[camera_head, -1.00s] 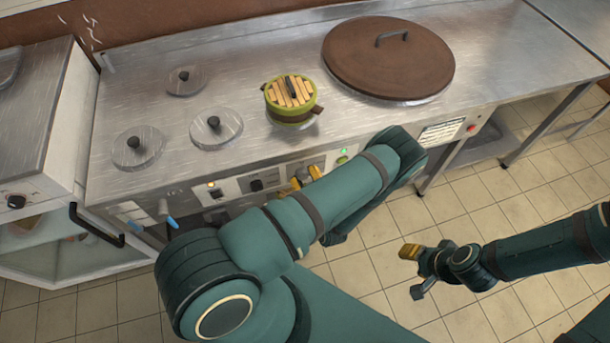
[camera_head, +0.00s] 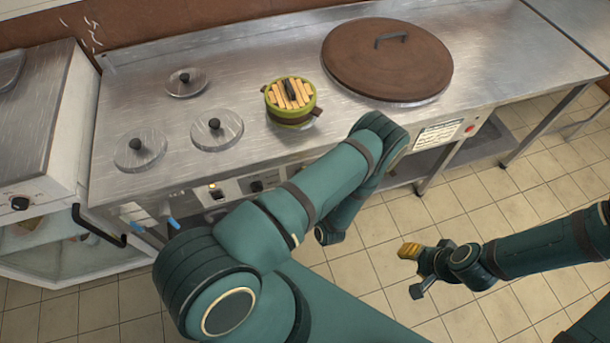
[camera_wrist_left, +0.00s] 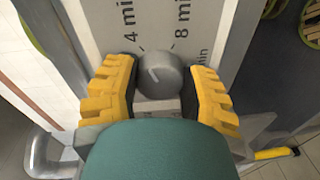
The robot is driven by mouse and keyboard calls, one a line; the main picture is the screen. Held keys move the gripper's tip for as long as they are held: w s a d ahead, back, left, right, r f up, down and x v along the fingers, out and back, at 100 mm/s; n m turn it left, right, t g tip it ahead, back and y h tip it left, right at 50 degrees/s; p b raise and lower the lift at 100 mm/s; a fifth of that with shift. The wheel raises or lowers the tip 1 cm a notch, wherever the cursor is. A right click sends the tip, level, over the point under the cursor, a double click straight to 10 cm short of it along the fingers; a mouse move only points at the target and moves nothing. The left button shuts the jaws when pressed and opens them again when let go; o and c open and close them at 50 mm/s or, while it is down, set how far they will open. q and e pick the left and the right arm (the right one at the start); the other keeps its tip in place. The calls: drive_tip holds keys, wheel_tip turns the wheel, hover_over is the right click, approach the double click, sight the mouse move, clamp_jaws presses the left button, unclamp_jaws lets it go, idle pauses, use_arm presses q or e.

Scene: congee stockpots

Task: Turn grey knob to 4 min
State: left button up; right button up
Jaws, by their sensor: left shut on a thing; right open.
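The grey knob (camera_wrist_left: 158,76) sits on a pale panel in the left wrist view, between the "4 min" label at upper left and the "8 min" label at upper right. Its short pale line slants toward the upper left, on the 4 min side; I cannot tell whether it lines up exactly with that tick. The yellow fingers of my left gripper (camera_wrist_left: 160,66) are shut on the knob, one on each side. In the head view my left arm hides the knob and this gripper. My right gripper (camera_head: 413,272) is open and empty above the floor, at right.
The steel counter (camera_head: 255,75) holds several small round lids, a green pot (camera_head: 291,103) with a slatted top, and a large brown lid (camera_head: 370,65). Blue-handled taps (camera_head: 171,222) stick out at the front left. The tiled floor (camera_head: 470,205) at right is clear.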

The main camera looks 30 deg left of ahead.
use_arm(q)
drive_tip(key=shift+w+r+n, duration=0.1)
drive_tip(key=shift+r+n, duration=0.05)
drive_tip(key=shift+n, duration=0.45)
drive_tip(key=o, duration=1.2)
drive_tip(key=v, duration=1.2)
